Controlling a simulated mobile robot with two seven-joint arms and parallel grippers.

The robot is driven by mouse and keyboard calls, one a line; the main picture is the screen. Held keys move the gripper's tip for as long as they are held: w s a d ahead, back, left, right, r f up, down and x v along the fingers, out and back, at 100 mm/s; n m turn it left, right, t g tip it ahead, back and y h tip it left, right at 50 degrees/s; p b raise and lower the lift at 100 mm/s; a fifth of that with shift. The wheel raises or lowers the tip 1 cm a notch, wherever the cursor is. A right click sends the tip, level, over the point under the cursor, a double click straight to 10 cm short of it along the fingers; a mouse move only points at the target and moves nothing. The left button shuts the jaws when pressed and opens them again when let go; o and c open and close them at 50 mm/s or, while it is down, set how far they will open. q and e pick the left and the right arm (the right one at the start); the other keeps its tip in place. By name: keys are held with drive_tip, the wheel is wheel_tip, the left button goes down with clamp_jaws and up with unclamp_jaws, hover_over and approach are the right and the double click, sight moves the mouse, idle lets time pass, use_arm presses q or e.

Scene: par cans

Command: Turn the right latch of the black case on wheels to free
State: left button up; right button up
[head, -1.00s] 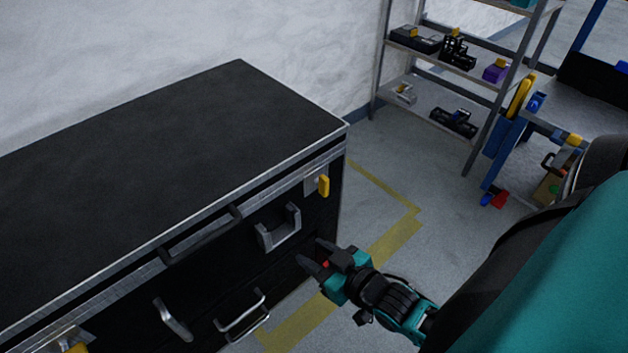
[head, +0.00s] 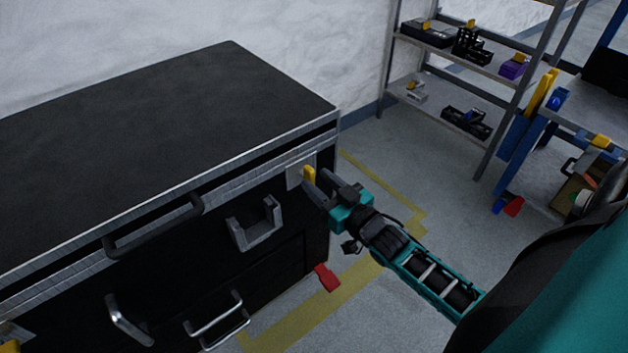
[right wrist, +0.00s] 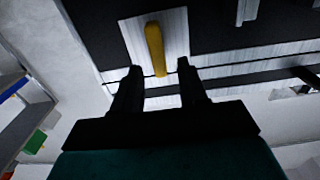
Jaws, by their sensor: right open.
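The black case (head: 160,130) stands against the wall with metal edging and handles on its front. Its right latch is a yellow lever (head: 309,175) on a metal plate near the right front corner. The lever also shows in the right wrist view (right wrist: 155,48), pointing toward my fingers. My right gripper (head: 318,186) is open, its fingers close to the latch. In the right wrist view my fingertips (right wrist: 158,68) are on either side of the lever's end, with gaps; I cannot tell any contact. The left latch (head: 10,345) shows partly at the lower left edge. My left gripper is not in view.
A grey handle (head: 256,222) sits left of the right latch on the case front. A red piece (head: 327,278) shows low at the case's right corner. A metal shelf (head: 465,65) and blue-framed bench (head: 545,130) stand right. Yellow-marked floor (head: 400,160) lies clear between.

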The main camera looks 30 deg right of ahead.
sight(309, 178)
drive_tip(key=shift+w+a, duration=0.1)
drive_tip(key=shift+w, duration=1.15)
drive_tip(key=shift+c, duration=0.2)
clamp_jaws()
